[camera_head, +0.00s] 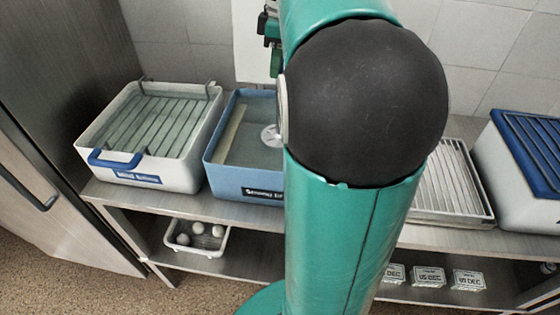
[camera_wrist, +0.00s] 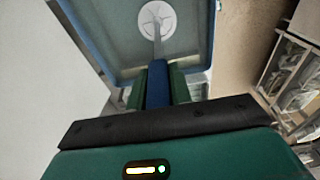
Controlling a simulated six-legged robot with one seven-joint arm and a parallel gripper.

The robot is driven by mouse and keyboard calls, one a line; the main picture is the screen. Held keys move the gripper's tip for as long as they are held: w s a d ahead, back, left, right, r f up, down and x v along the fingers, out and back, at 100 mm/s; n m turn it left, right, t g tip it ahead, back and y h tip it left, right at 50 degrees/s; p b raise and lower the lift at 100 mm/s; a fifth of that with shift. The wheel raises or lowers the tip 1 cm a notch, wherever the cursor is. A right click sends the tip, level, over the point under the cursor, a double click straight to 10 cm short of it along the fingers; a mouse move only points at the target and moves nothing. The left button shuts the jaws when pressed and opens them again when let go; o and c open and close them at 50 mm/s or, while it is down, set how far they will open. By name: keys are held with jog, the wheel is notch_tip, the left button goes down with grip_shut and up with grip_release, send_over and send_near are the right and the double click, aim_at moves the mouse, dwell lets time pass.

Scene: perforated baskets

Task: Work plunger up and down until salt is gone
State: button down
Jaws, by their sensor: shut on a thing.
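The plunger has a white perforated disc (camera_wrist: 155,19), a thin grey rod and a blue handle (camera_wrist: 157,85). My gripper (camera_wrist: 157,88) is shut on the blue handle, with a green finger on each side. In the head view the plunger's disc (camera_head: 271,135) shows inside the blue tub (camera_head: 246,183), beside my arm. I cannot tell whether the disc touches the tub's bottom. Part of my gripper (camera_head: 271,40) shows above the tub; my arm hides the rest of it, the handle and the tub's right side. No salt is clearly visible.
A white tub with a slatted rack (camera_head: 150,120) stands left of the blue tub. A slatted white tray (camera_head: 450,185) and a blue-lidded white tub (camera_head: 515,165) stand to the right. Below are a small bin of round items (camera_head: 198,236) and labelled boxes (camera_head: 428,277).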

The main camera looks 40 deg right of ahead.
jog(key=shift+r, duration=0.1)
dwell(0.4)
jog(key=shift+r, duration=2.95)
